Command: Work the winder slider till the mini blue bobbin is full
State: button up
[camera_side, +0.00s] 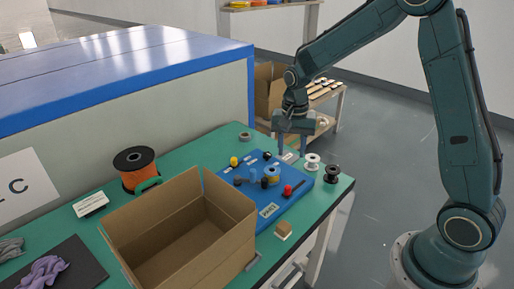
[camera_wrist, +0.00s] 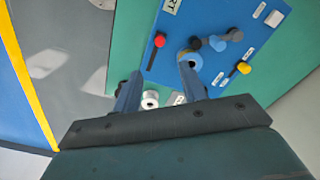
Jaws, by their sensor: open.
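The blue winder panel (camera_side: 268,203) lies on the green table, with knobs in red (camera_side: 287,190), yellow (camera_side: 234,161) and black on it. A round blue piece with an orange band (camera_side: 272,173), perhaps the mini blue bobbin, sits near the panel's middle. The wrist view shows a round blue piece (camera_wrist: 193,62) by the right fingertip; how full it is cannot be told. The red knob (camera_wrist: 160,40) shows beyond the fingers. I cannot tell which knob is the slider. My gripper (camera_side: 291,153) is open and empty, pointing down above the panel's far right edge.
A white bobbin (camera_side: 312,161) and a black bobbin (camera_side: 332,172) stand right of the panel. An open cardboard box (camera_side: 160,215) stands in front to its left, with an orange spool (camera_side: 135,167) behind. A small brown block (camera_side: 284,228) sits near the front table edge.

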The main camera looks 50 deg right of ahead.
aim_at(288, 187)
notch_tip(288, 187, down, 14)
jog(key=shift+r, duration=0.25)
dwell(0.5)
grip_shut()
